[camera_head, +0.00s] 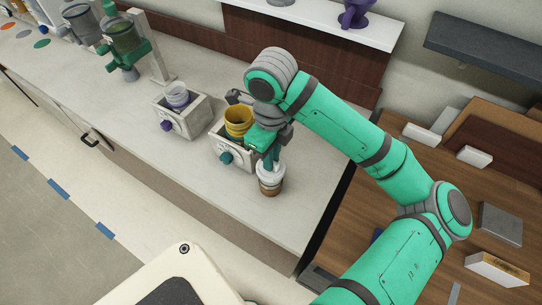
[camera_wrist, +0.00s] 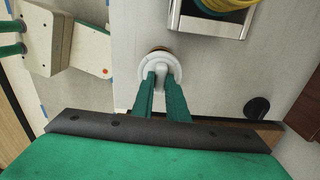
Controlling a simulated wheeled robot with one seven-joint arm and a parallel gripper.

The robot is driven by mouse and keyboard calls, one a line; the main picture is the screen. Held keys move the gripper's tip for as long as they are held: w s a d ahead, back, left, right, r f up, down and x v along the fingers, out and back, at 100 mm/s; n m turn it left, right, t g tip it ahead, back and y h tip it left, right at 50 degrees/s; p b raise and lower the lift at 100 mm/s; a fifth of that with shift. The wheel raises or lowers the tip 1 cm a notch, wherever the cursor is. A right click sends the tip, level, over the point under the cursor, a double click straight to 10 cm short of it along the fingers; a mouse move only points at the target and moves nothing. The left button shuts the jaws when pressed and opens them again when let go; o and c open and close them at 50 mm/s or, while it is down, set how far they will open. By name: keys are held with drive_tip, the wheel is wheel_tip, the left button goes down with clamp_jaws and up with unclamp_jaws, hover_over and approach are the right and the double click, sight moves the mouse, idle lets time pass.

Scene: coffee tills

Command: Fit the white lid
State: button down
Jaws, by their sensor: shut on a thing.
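The white lid (camera_head: 271,172) is at my gripper's fingertips, at the top of a brown cup (camera_head: 271,187) on the pale counter. In the wrist view the round lid (camera_wrist: 147,69) has a small raised middle part between my two green fingers. My gripper (camera_wrist: 161,82) is shut on this part; it points down at the cup in the head view (camera_head: 270,160). Only a thin brown edge of the cup (camera_wrist: 160,48) shows past the lid in the wrist view. I cannot tell whether the lid is fully seated or just above the rim.
A grey box with a teal knob (camera_head: 226,158) holds a yellow cup (camera_head: 238,120) close to my gripper. A similar box with a purple knob (camera_head: 167,125) holds a white cup (camera_head: 177,95). The counter (camera_head: 215,190) in front is clear. A wooden desk (camera_head: 350,235) lies to the right.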

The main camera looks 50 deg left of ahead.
drive_tip(key=shift+f, duration=0.2)
drive_tip(key=shift+f, duration=0.75)
drive_tip(key=c, duration=1.3)
unclamp_jaws()
drive_tip(key=shift+c, duration=0.2)
drive_tip(key=shift+r, duration=0.15)
drive_tip(key=shift+r, duration=3.9)
